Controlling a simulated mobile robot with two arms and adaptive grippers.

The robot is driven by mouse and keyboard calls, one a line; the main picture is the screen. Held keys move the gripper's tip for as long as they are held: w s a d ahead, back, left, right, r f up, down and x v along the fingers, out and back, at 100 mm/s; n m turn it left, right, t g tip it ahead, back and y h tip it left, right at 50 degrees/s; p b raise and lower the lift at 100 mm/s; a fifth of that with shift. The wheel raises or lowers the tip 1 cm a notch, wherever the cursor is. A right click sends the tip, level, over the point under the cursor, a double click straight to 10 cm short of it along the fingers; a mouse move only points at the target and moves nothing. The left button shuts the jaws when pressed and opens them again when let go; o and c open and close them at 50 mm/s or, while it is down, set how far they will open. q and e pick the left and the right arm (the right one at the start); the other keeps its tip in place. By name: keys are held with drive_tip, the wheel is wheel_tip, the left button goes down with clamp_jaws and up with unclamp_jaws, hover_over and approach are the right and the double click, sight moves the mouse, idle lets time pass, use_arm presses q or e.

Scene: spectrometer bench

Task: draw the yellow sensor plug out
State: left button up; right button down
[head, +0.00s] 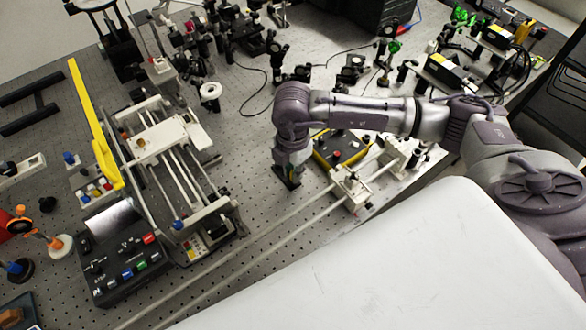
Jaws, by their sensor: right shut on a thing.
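My right gripper (288,177) points down at the bench in the middle of the head view. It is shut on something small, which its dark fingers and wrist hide. The yellow sensor plug cannot be made out, so I cannot tell by sight whether it is the held thing. My left gripper is not in view.
A white rail fixture (352,190) with long rods stands right of the gripper. Left are a white rod frame (160,138), a yellow bar (90,115) and a black button console (125,255). Optical mounts and cables crowd the back. Bare perforated bench (255,205) lies left of the gripper.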

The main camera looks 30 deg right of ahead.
drive_tip(key=shift+r+p, duration=0.9)
drive_tip(key=shift+r, duration=0.65)
